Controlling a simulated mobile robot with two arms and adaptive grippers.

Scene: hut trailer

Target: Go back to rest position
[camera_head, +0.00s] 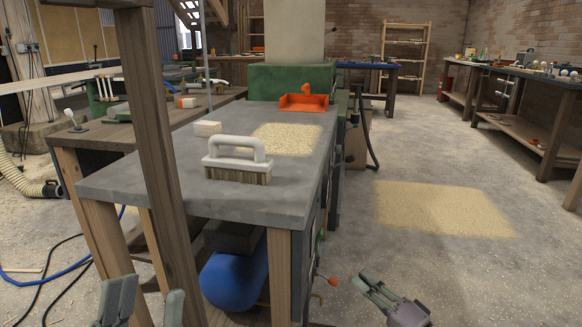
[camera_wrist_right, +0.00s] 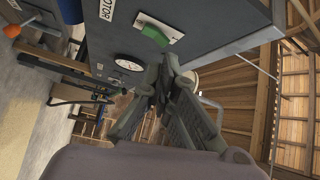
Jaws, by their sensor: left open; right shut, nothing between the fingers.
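My left gripper (camera_head: 145,296) shows at the lower left edge of the head view, its two grey fingers apart and nothing between them. My right gripper (camera_head: 364,283) is low at the bottom of the head view, to the right of the workbench (camera_head: 105,182) and below its top. Its fingers are together and empty. In the right wrist view the closed fingers (camera_wrist_right: 160,85) are in front of a grey machine panel (camera_wrist_right: 105,40) with a green switch and a round dial. I cannot tell whether they touch it.
A white-handled brush (camera_head: 238,160), a pale block (camera_head: 208,128), sawdust and an orange dustpan (camera_head: 303,102) are on the bench. A wooden post (camera_head: 150,130) stands close at left. A blue tank (camera_head: 235,275) sits under the bench. The floor at right is open, with a sawdust patch (camera_head: 440,208).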

